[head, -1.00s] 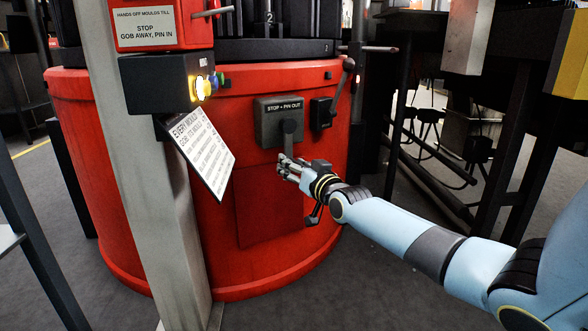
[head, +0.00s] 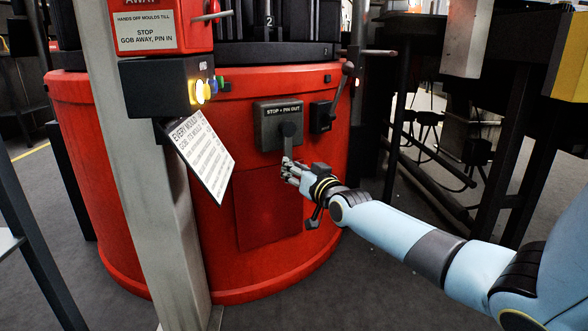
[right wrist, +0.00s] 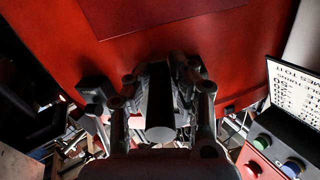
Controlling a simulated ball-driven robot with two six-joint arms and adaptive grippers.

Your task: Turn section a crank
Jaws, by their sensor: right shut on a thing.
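A grey box labelled "STOP + PIN OUT" (head: 270,137) is fixed to the front of the red round machine body (head: 215,225). A dark lever handle (head: 288,144) hangs down from its front. My right gripper (head: 289,168) is at the lower end of this handle, coming from the lower right. In the right wrist view, the fingers stand on both sides of a dark bar (right wrist: 160,105), and the gripper is shut on it. The fingers partly hide the handle's lower end. No lettering in view reads as section A. My left gripper is not in view.
A smaller black box (head: 321,117) with an upright lever (head: 345,78) sits just to the right. A pale post (head: 163,200) with a tilted sign (head: 203,158) and lit yellow button (head: 199,92) stands left. Dark frames crowd the right.

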